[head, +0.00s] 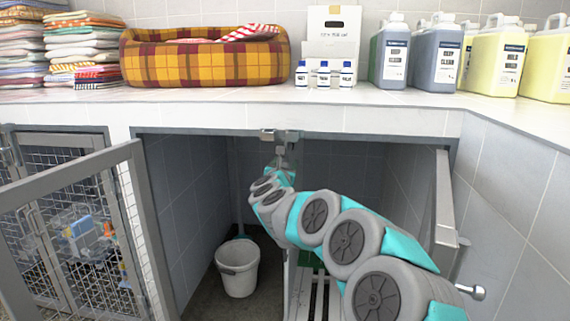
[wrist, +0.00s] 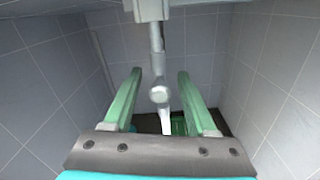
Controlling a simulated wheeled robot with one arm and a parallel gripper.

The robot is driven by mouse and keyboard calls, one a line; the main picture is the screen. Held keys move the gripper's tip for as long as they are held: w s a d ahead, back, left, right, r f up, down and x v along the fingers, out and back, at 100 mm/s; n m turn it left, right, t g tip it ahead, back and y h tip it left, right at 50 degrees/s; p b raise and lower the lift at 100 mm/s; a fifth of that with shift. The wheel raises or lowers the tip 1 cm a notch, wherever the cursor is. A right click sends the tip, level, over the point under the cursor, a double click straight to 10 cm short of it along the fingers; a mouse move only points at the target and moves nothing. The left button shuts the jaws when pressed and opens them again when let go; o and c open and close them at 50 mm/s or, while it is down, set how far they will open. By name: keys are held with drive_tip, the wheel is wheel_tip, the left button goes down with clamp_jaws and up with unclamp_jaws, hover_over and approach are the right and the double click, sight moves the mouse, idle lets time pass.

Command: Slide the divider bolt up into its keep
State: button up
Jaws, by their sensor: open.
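The divider bolt (wrist: 156,42) is a grey rod with a round knob (wrist: 159,95), seen in the wrist view below a pale metal bracket (wrist: 150,9). My gripper (wrist: 159,74) is open, with one green finger on each side of the bolt and gaps visible on both sides. In the head view my gripper (head: 275,172) is at the top front of the kennel opening, just under metal fittings (head: 281,135) on the frame's top rail. Which fitting is the keep I cannot tell. My arm hides the divider and most of the bolt there.
A white bucket (head: 237,268) stands on the floor inside, left of my arm. A mesh door (head: 90,240) stands open at left, and another door (head: 446,200) at right. The counter (head: 330,118) above carries a plaid pet bed (head: 205,58), folded towels (head: 88,50) and several jugs (head: 435,52).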

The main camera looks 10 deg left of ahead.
sight(284, 165)
drive_tip(key=shift+s+a+b, duration=0.2)
drive_tip(key=shift+s+b, duration=0.5)
drive_tip(key=shift+s, duration=3.15)
